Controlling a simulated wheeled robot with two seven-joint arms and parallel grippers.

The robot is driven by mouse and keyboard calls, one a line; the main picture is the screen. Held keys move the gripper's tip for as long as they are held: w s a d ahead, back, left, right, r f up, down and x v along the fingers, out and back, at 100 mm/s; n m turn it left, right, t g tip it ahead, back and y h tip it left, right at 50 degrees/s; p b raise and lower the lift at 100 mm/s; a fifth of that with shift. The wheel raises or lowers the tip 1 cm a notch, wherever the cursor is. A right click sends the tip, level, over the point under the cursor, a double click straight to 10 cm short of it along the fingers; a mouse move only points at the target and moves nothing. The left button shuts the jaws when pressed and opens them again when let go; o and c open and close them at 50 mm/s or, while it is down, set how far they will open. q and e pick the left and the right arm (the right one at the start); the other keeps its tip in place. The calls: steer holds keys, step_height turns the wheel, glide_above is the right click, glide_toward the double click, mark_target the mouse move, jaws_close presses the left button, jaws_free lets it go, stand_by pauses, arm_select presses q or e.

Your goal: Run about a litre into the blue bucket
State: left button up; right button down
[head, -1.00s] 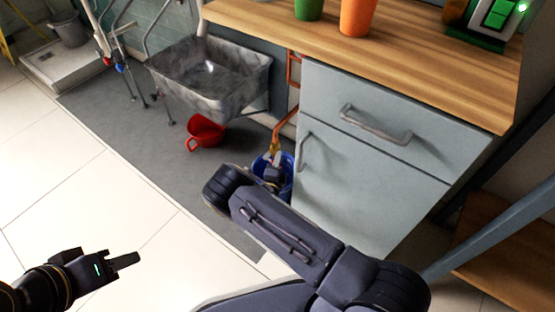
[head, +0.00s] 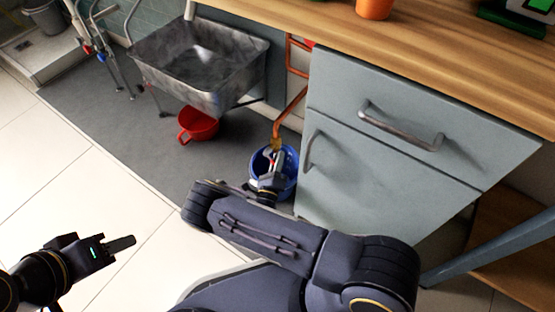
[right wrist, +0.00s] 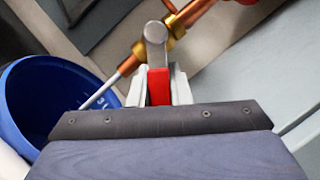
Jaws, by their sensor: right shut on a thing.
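The blue bucket (head: 291,165) stands on the grey floor against the cabinet, under a copper pipe with a brass tap (head: 277,144). In the right wrist view the bucket (right wrist: 40,95) is at the left, with marks on its inner wall. The brass tap (right wrist: 178,22) is at the top, and a thin pale stream (right wrist: 104,88) slants from its spout into the bucket. My right gripper (right wrist: 158,88) is shut on the tap's red lever (right wrist: 158,86). The water level is hidden. My left gripper (head: 122,243) is over the white tiles, holding nothing visible; its finger gap cannot be made out.
A red jug (head: 199,126) stands on the floor under a grey sink (head: 190,85). A grey cabinet (head: 375,175) with a wooden top stands close on the right. White tiles (head: 120,190) at the left are clear.

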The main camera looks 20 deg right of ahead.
arm_select(q)
steer(key=shift+f, duration=0.2)
arm_select(e)
steer(key=shift+f+m, duration=0.1)
steer(key=shift+m, duration=0.2)
steer(key=c, duration=1.3)
jaws_free()
steer(key=shift+c, duration=0.2)
